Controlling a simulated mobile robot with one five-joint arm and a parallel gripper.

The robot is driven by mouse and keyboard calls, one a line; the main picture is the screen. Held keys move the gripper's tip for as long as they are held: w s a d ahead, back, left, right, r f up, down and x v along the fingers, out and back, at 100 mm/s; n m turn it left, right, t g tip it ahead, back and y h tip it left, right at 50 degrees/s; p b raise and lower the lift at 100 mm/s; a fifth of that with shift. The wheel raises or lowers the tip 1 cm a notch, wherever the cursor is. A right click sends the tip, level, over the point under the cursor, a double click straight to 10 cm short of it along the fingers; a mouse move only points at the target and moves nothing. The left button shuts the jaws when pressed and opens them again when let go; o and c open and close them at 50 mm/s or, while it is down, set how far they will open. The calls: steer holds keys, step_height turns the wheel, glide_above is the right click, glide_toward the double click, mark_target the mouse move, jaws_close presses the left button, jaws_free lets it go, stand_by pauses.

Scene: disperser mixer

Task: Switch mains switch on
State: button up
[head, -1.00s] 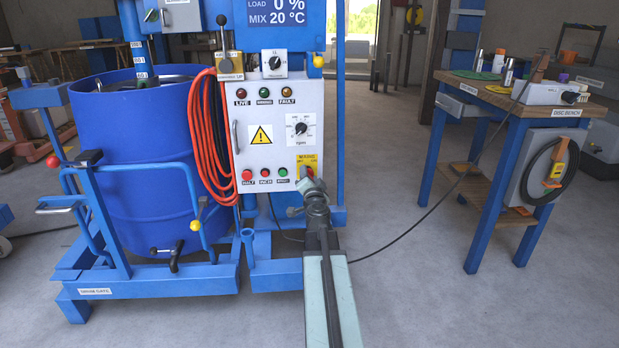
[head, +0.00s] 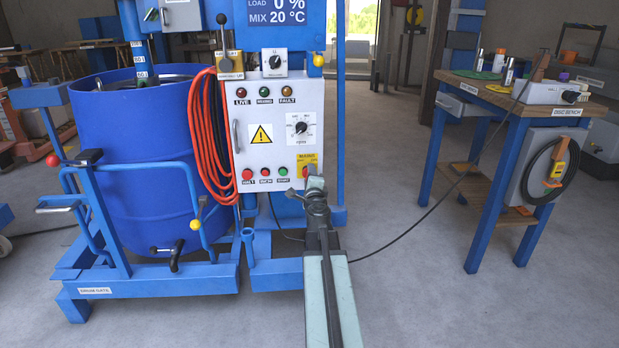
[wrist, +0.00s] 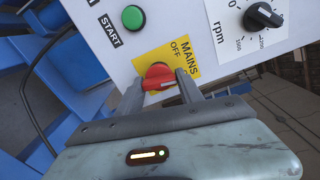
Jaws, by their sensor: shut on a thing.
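The mains switch is a red rotary handle on a yellow plate marked MAINS and OFF. In the wrist view the red handle (wrist: 158,76) sits between the two fingers of my gripper (wrist: 160,88), which is shut on it. The yellow plate (wrist: 182,50) shows around and behind the handle. In the head view the yellow plate (head: 300,171) is at the lower right of the white control panel (head: 276,105), with my gripper (head: 312,186) in front of it. My arm hides part of the plate's lower right area.
The green START button (wrist: 133,18) and the black rpm knob (wrist: 262,16) are close by on the panel. Orange-red cable coils (head: 205,130) hang at its left. The blue drum (head: 130,150) stands further left. Open floor lies between the panel and the disc bench (head: 520,110).

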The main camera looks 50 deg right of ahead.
steer(key=m, duration=0.4)
steer(key=shift+f, duration=0.1)
steer(key=shift+a+m, duration=0.15)
steer(key=shift+m, duration=1.15)
steer(key=o, duration=1.4)
